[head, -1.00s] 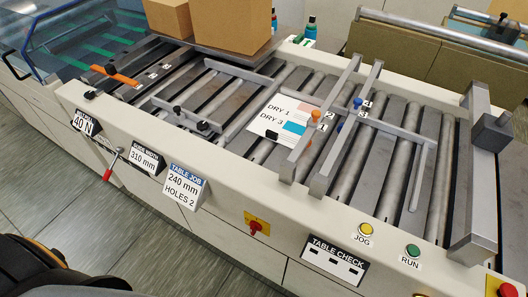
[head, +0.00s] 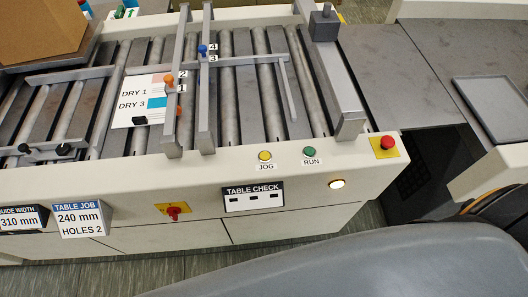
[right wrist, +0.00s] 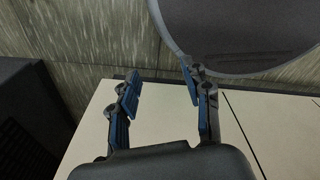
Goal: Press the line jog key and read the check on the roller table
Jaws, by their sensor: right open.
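The yellow JOG key (head: 264,155) sits on the front rail of the roller table (head: 120,170). The green RUN key (head: 309,151) is to its right. The TABLE CHECK panel (head: 254,196) is on the front face below JOG and shows three dark slots with no readable words in them. A sheet (head: 136,100) marked DRY 1 and DRY 3 lies on the rollers. My right gripper (right wrist: 160,85) is open and empty in the right wrist view, near a pale panelled surface. It is apart from the keys as far as I see. My left gripper is not in view.
A red button (head: 387,143) on a yellow plate is at the rail's right end, with a lit lamp (head: 337,184) below. A red switch (head: 173,210) is left of the check panel. The TABLE JOB sign (head: 79,217) reads 240 mm, HOLES 2. A grey tray (head: 490,108) is at right.

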